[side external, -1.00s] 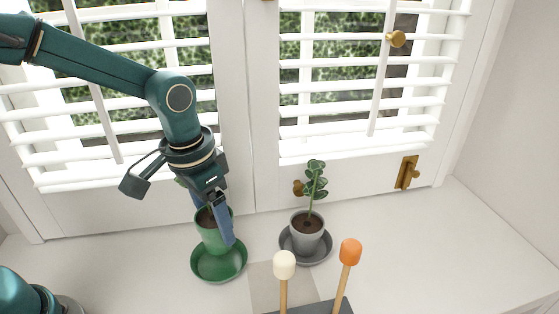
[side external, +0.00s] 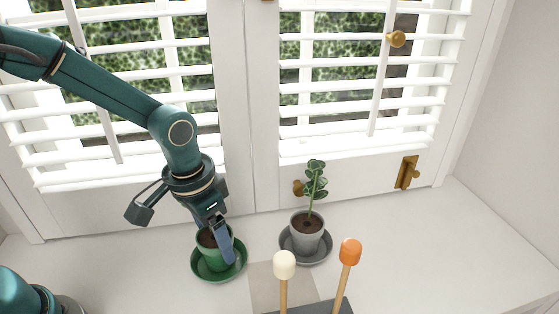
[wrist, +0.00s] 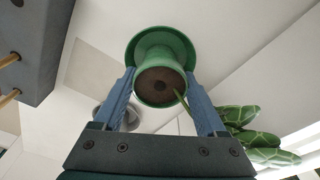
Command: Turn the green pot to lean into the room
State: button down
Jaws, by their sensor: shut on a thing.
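The green pot (side external: 211,256) sits low over its green saucer (side external: 232,272), and appears to be in it. In the wrist view the pot (wrist: 160,62) is between my two blue fingers, with dark soil and a thin green stem. Its patterned leaves (wrist: 258,138) reach to the lower right, toward the shutter side. In the side view my gripper hides the leaves. My gripper (side external: 215,248) is shut on the pot from above, one finger along its right side. The wrist view also shows my gripper (wrist: 160,78). Contact between pot and saucer is partly hidden.
A grey potted plant (side external: 308,230) on a grey saucer stands close to the right. Two sticks with cream (side external: 284,264) and orange (side external: 350,251) heads rise from a dark block in front. White shutters (side external: 230,195) stand behind. The sill's right part is clear.

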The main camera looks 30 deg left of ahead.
aim_at(206, 236)
grip_release()
jog(key=r, duration=0.4)
jog(key=shift+s+a+r, duration=0.1)
jog(key=shift+s+r, duration=0.1)
jog(key=shift+r, duration=0.15)
jog(key=shift+n+t, duration=0.3)
jog(key=shift+t, duration=0.4)
jog(key=r, duration=0.2)
jog(key=a+r, duration=0.1)
jog(key=r, duration=0.1)
jog(key=shift+a+r, duration=0.1)
jog(key=s+a+r+n+t, duration=0.1)
jog(key=s+a, duration=0.1)
jog(key=s, duration=0.3)
jog(key=s+a+r+n+t, duration=0.1)
jog(key=s+a, duration=0.1)
jog(key=s, duration=0.4)
jog(key=shift+r+t, duration=0.35)
jog(key=shift+t, duration=0.05)
